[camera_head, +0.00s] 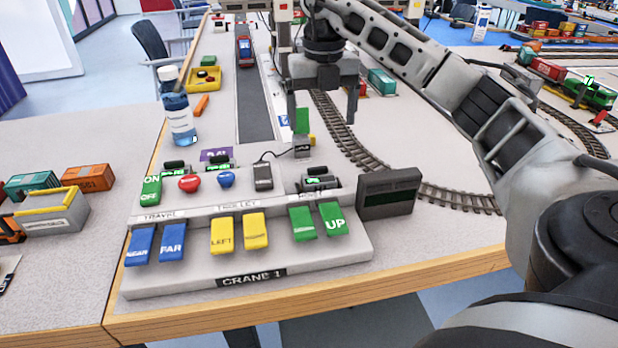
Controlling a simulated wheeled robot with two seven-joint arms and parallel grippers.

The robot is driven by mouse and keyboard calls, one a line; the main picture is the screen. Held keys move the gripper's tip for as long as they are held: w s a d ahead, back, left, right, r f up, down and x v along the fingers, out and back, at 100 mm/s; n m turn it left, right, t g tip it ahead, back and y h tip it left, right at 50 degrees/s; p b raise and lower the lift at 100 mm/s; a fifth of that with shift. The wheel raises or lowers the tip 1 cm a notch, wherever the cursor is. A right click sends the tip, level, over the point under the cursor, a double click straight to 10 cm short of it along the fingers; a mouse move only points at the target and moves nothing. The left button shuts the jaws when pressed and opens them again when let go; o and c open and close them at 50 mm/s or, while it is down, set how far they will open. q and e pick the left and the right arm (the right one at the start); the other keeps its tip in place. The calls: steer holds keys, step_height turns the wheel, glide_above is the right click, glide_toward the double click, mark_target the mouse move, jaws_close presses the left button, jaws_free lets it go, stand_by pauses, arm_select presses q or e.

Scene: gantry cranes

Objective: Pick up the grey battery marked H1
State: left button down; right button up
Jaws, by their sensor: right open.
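My right gripper (323,108) hangs above the table behind the crane control panel (190,285), its fingers apart and pointing down. A green upright piece (302,121) shows beside its left finger, above a small dark grey box (303,148); I cannot tell whether the finger touches it. A dark cell with a green band (319,181) lies in the holder at the panel's right, behind the green keys. Similar dark cells (175,166) lie at the left and middle (219,163). No H1 mark is readable, so I cannot tell which is the H1 battery. My left gripper is out of view.
A dark display box (387,193) stands at the panel's right end. A clear bottle (179,110) stands at the left. A cable runs from a grey switch (263,177) to the small box.

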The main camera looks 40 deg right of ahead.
glide_above(319, 176)
steer(key=f, duration=0.7)
steer(key=shift+s+d+b, duration=0.2)
steer(key=shift+s+b, duration=0.05)
steer(key=shift+b, duration=0.05)
steer(key=shift+w+a+f+b, duration=0.15)
steer(key=shift+f+b, duration=0.05)
steer(key=shift+f, duration=1.4)
steer(key=shift+w+a+f+b, duration=0.1)
steer(key=shift+f+b, duration=0.05)
steer(key=shift+f, duration=1.4)
steer(key=c, duration=1.2)
